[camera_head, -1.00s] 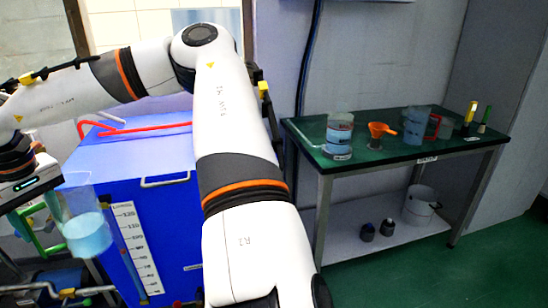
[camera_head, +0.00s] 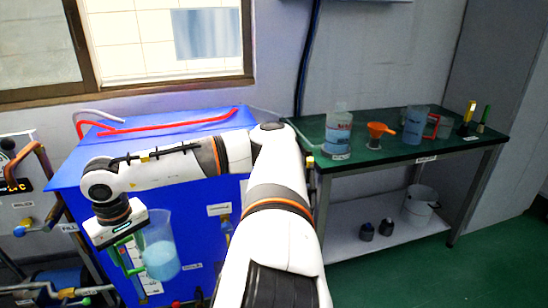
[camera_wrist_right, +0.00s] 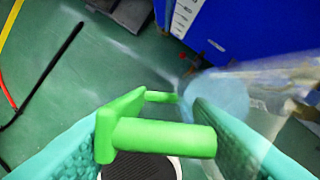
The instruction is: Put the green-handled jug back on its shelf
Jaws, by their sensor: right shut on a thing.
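The green-handled jug (camera_head: 160,252) is clear, with pale blue liquid in its lower part. It hangs slightly tilted in front of the blue cabinet, clear of the table. My right gripper (camera_head: 128,256) is shut on its green handle. In the right wrist view the handle (camera_wrist_right: 165,137) lies between the teal finger pads, and the clear jug wall (camera_wrist_right: 275,85) shows at right. The green-topped table (camera_head: 395,152) stands at right, with a lower shelf (camera_head: 345,245). Which level is the jug's shelf cannot be told. My left gripper is out of view.
On the table stand a clear bottle (camera_head: 338,135), an orange funnel (camera_head: 378,132), a red-handled jug (camera_head: 415,125) and tall yellow and green-topped items. The lower shelf holds a white bucket (camera_head: 418,205) and two dark cups. The blue cabinet (camera_head: 190,190) carries red tubing (camera_head: 150,127).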

